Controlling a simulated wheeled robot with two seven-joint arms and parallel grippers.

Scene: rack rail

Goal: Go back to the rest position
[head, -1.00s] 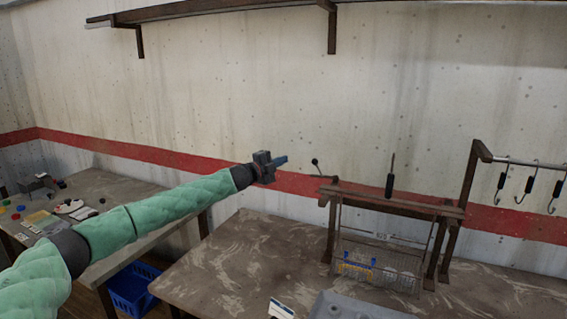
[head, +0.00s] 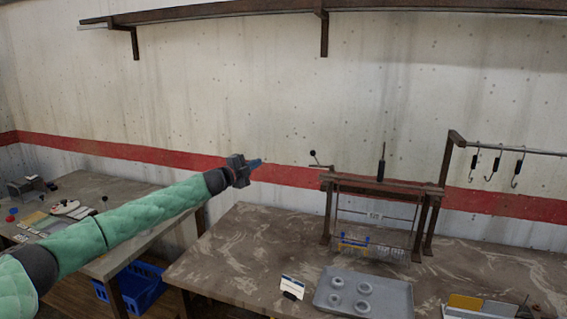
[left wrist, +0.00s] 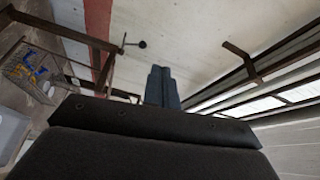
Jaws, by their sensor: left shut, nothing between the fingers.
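My left arm, in a green padded sleeve, reaches in from the left in the head view. Its gripper (head: 256,164) is raised in front of the wall, level with the red stripe, with its blue-grey fingers together and empty. In the left wrist view the closed fingers (left wrist: 162,86) point away over the dark gripper body, with nothing between them. The gripper is apart from the wooden frame with the wire basket and touches nothing that I can see. My right gripper is in neither view.
A wooden frame (head: 385,186) with a wire basket (head: 390,252) stands on the near table (head: 235,245). A grey tray (head: 330,300) holds several round pieces. A rail (head: 510,150) carries hooks at right. A blue crate (head: 140,285) sits below, between the tables. A shelf (head: 240,10) runs above.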

